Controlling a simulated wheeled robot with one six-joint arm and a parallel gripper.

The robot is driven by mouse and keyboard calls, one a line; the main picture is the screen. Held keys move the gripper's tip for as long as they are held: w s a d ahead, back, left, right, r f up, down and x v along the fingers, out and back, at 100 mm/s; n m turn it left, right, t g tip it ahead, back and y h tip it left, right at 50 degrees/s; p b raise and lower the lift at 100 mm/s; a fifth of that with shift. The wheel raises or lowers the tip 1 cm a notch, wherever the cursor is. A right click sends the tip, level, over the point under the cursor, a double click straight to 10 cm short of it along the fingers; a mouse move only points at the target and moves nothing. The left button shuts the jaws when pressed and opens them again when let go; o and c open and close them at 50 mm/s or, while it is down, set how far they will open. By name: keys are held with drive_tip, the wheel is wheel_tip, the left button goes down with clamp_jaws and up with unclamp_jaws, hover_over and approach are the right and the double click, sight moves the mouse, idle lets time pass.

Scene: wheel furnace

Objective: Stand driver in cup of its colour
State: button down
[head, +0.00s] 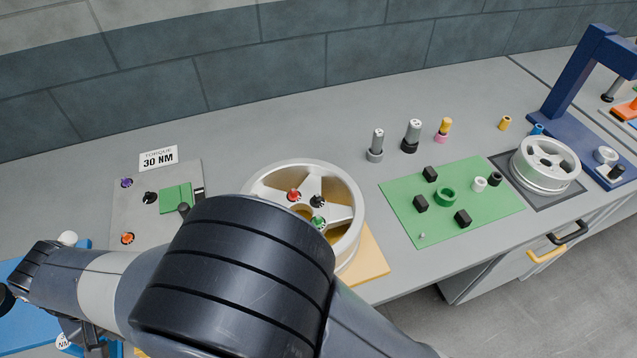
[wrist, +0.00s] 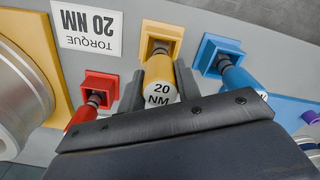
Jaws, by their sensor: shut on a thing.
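My gripper (wrist: 158,82) is shut on the yellow driver (wrist: 161,84), marked 20 NM, in the wrist view. The driver's dark shaft points at the yellow square cup (wrist: 150,32), and its end lies within the cup's outline; how deep it sits I cannot tell. To the left a red driver (wrist: 80,117) stands tilted in view at a red cup (wrist: 98,82). To the right a blue driver (wrist: 241,82) is at a blue cup (wrist: 212,47). In the head view my arm hides most of this area.
A sign reading TORQUE 20 NM (wrist: 88,25) lies beside the yellow cup. In the head view a wheel (head: 345,185) on a tan base stands mid-bench. A green mat (head: 405,200) with black blocks, several sockets and a second wheel (head: 540,165) lie to the right.

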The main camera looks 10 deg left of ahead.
drive_tip(key=shift+f+b, duration=0.3)
drive_tip(key=shift+f, duration=0.25)
drive_tip(key=c, duration=0.9)
unclamp_jaws()
drive_tip(key=shift+c, duration=0.2)
drive_tip(key=shift+r, duration=0.1)
wheel_tip(320, 180, up, 11)
drive_tip(key=shift+f+b, duration=0.2)
drive_tip(key=shift+b, duration=0.35)
